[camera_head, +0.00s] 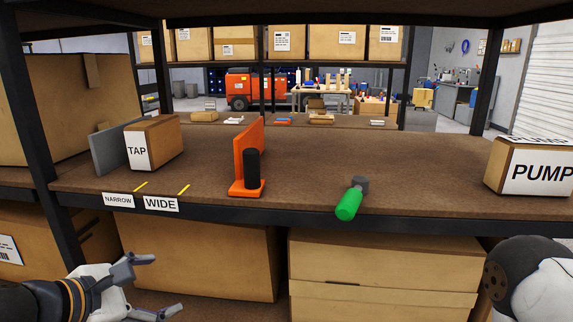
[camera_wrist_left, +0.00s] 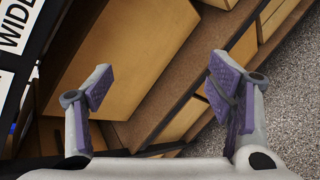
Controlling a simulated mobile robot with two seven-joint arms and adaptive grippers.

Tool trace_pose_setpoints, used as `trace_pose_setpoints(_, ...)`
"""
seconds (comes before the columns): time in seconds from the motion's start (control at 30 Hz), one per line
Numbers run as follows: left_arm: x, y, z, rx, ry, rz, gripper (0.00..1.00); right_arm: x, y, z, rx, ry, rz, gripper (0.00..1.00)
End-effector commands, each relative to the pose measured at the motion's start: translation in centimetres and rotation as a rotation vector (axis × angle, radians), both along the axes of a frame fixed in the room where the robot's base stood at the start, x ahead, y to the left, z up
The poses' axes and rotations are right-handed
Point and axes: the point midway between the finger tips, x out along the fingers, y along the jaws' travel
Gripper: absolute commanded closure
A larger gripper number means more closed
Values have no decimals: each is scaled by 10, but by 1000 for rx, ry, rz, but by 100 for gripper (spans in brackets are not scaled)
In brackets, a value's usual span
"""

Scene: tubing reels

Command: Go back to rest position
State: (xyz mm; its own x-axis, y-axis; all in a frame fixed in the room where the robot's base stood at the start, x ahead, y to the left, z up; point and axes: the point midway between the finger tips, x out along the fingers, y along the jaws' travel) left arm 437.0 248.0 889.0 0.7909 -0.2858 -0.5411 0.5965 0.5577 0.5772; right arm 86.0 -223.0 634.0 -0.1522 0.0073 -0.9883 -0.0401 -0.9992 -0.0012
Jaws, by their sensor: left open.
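My left gripper (camera_head: 155,286) is open and empty at the lower left of the head view. It is in front of the shelf, below the front edge of the upper board and before the cardboard boxes of the lower level. In the left wrist view its two purple-padded fingers (camera_wrist_left: 160,82) stand wide apart with nothing between them. A part of my right arm shows at the lower right of the head view, but its gripper is out of view.
Large cartons (camera_head: 385,262) fill the level below.

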Motion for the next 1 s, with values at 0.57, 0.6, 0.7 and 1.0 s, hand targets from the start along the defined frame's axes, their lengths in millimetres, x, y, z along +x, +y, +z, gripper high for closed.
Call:
trace_pose_setpoints(0.57, -343, -28, -254, 988, 359, -1827, 25, -1, 0, 0, 0, 3, 0, 100)
trace_pose_setpoints(0.6, -349, -26, -254, 995, 352, -1869, 25, -1, 0, 0, 0, 3, 0, 100)
trace_pose_setpoints(0.7, -354, -25, -255, 999, 343, -1907, 25, -1, 0, 0, 0, 3, 0, 100)
trace_pose_setpoints(1.0, -353, -25, -255, 997, 345, -1899, 25, -1, 0, 0, 0, 3, 0, 100)
